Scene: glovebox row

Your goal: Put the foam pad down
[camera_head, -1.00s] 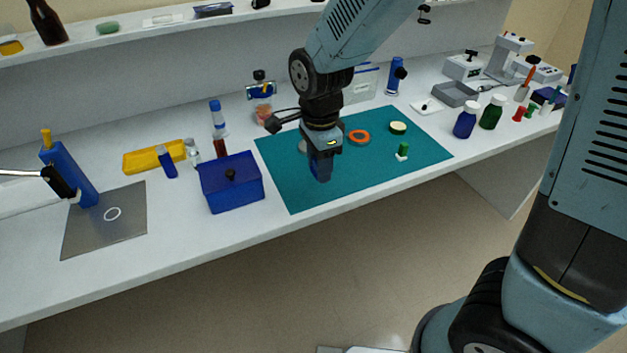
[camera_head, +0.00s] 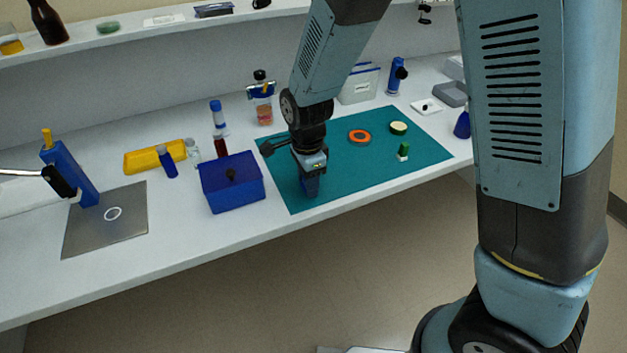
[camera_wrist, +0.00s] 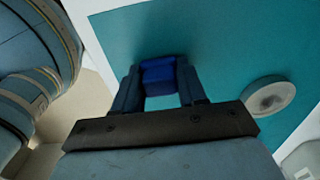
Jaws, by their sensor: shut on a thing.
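My gripper (camera_head: 311,190) points down over the front left part of the teal mat (camera_head: 363,183). In the wrist view, my gripper (camera_wrist: 158,88) is shut on a small blue block, the foam pad (camera_wrist: 158,72), which sits between the two fingertips. The mat (camera_wrist: 225,35) lies beneath it. In the head view the pad is hard to tell from the dark fingers, and I cannot tell whether it touches the mat.
A blue box (camera_head: 232,183) with a black knob stands just left of the mat. An orange ring (camera_head: 359,136), a pale green round piece (camera_head: 398,128) and a green-capped item (camera_head: 403,151) are on the mat. A grey disc (camera_wrist: 269,97) shows right in the wrist view. The mat's front middle is clear.

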